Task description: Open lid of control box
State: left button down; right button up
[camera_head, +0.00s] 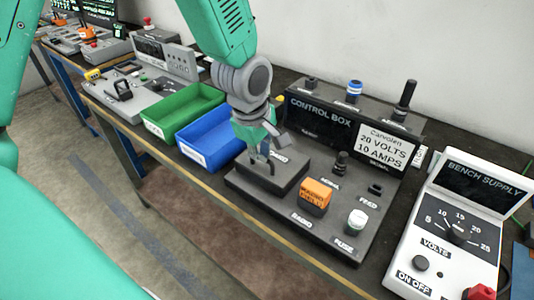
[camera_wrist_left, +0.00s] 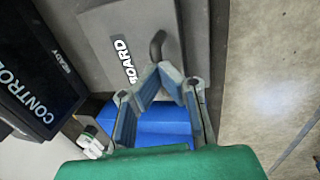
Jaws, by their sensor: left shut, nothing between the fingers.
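The control box (camera_head: 330,232) is a dark grey panel with an upright back labelled CONTROL BOX. Its lid (camera_head: 289,179) is a raised dark block at the panel's left, lying flat and closed. A small dark curved handle (camera_wrist_left: 157,45) stands on the lid (camera_wrist_left: 110,15) beside the word BOARD in the left wrist view. My left gripper (camera_head: 264,158) is over the lid by the handle. In the left wrist view its fingertips (camera_wrist_left: 166,69) come together just short of the handle, shut and empty. My right gripper is not in view.
The blue bin (camera_head: 214,140) and green bin (camera_head: 183,112) stand left of the box. An orange block (camera_head: 314,196) and several knobs sit on the panel right of the lid. A white bench supply (camera_head: 450,225) stands at the right. The wall is behind.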

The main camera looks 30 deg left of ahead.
pick_arm(q)
jog(key=shift+s+a+f, duration=0.15)
jog(key=shift+a+f, duration=0.05)
jog(key=shift+a, duration=0.3)
jog(key=shift+s+a+f, duration=0.15)
jog(key=shift+a+f, duration=0.05)
jog(key=shift+a, duration=0.25)
jog(key=shift+d, duration=0.5)
jog(key=c, duration=1.8)
grip_release()
jog(key=shift+d, duration=0.3)
jog(key=shift+o, duration=1)
jog(key=shift+w+d, duration=0.2)
jog(key=shift+d, duration=0.05)
jog(key=shift+w+d, duration=0.25)
jog(key=shift+w, duration=0.05)
jog(key=shift+s+a+r, duration=0.1)
jog(key=shift+s+r, duration=0.05)
jog(key=shift+r, duration=0.25)
jog(key=v, duration=1.1)
jog(key=shift+w, duration=0.25)
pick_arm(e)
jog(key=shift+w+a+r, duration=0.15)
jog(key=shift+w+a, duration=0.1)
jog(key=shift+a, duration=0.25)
